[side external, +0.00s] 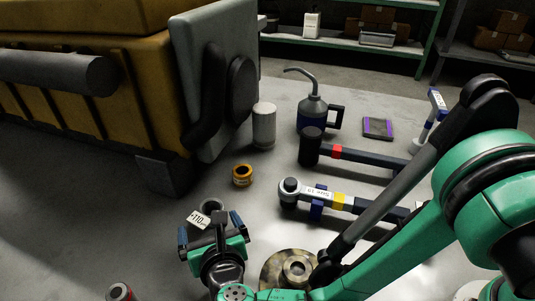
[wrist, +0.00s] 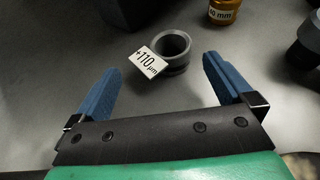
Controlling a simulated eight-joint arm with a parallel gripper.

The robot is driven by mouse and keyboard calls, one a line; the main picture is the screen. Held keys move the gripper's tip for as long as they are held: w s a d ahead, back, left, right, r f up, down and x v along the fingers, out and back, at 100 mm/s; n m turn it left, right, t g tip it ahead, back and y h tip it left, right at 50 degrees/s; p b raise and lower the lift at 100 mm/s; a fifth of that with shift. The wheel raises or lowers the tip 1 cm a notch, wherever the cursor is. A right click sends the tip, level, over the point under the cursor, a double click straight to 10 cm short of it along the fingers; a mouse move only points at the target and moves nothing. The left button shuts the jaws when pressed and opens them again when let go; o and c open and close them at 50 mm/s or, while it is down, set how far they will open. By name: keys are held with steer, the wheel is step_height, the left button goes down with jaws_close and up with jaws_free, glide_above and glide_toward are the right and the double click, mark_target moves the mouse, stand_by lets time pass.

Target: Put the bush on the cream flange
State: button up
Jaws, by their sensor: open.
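A mottled cream-and-dark round flange (side external: 273,273) with a raised central hub lies at the bottom centre, partly hidden by my arm.
An orange ring (side external: 242,175) stands beyond the bush; its label shows in the wrist view (wrist: 222,12). A white cylinder (side external: 264,126), an oil can (side external: 313,114) and two long tools (side external: 370,160) (side external: 345,200) lie farther back. The yellow engine (side external: 130,75) fills the left.

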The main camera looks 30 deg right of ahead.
mark_target(213, 203)
steer(key=shift+w+a+f+m+g+h, duration=0.15)
steer(key=shift+w+a+m+h, duration=0.2)
steer(key=shift+m+h, duration=0.25)
steer(key=shift+w+a+f+m+g+h, duration=0.15)
steer(key=shift+w+a+m+h, duration=0.1)
steer(key=shift+a+m+h, duration=0.25)
steer(key=shift+w+a+m+g+h, duration=0.15)
steer(key=shift+m+g+h, duration=0.15)
steer(key=shift+m+h, duration=0.5)
steer(key=h, duration=0.1)
steer(key=m, duration=0.1)
steer(key=r+m+g+h, duration=0.1)
steer(key=shift+s+a+h, duration=0.25)
steer(key=shift+a+h, duration=0.05)
steer(key=shift+s+r+m+h, duration=0.1)
steer(key=shift+r+m+h, duration=0.1)
steer(key=shift+m+h, duration=0.15)
steer(key=shift+m+g, duration=0.25)
steer(key=shift+g, duration=0.15)
steer(key=shift+x, duration=2.65)
steer(key=shift+r, duration=0.15)
steer(key=c, duration=1.5)
